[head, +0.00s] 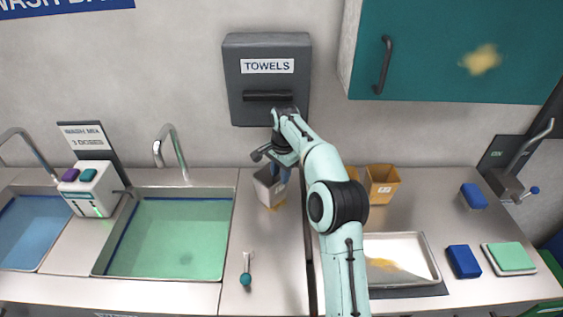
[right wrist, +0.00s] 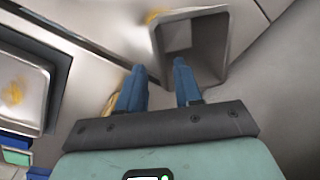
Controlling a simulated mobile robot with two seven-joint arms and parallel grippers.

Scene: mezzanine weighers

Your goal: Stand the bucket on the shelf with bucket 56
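A small grey, square-mouthed bucket (head: 266,192) stands on the steel counter below the towel box, with a yellow smear by its base. In the right wrist view the bucket (right wrist: 214,45) shows its open mouth. My right gripper (head: 277,170) is at the bucket's rim. In the right wrist view its blue fingers (right wrist: 157,75) are apart, one overlapping the bucket's mouth and the other outside its wall; I cannot tell whether they touch it. An orange-tan bucket (head: 384,187) stands to the right, partly behind my right arm. No number 56 or shelf can be made out. My left gripper is out of view.
A green-water sink (head: 180,235) and a blue-water sink (head: 28,232) lie left. A dispenser (head: 92,190) stands between them. A steel tray (head: 418,240), blue sponges (head: 463,262) and a green pad (head: 513,257) lie right. A teal cabinet (head: 440,50) hangs above.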

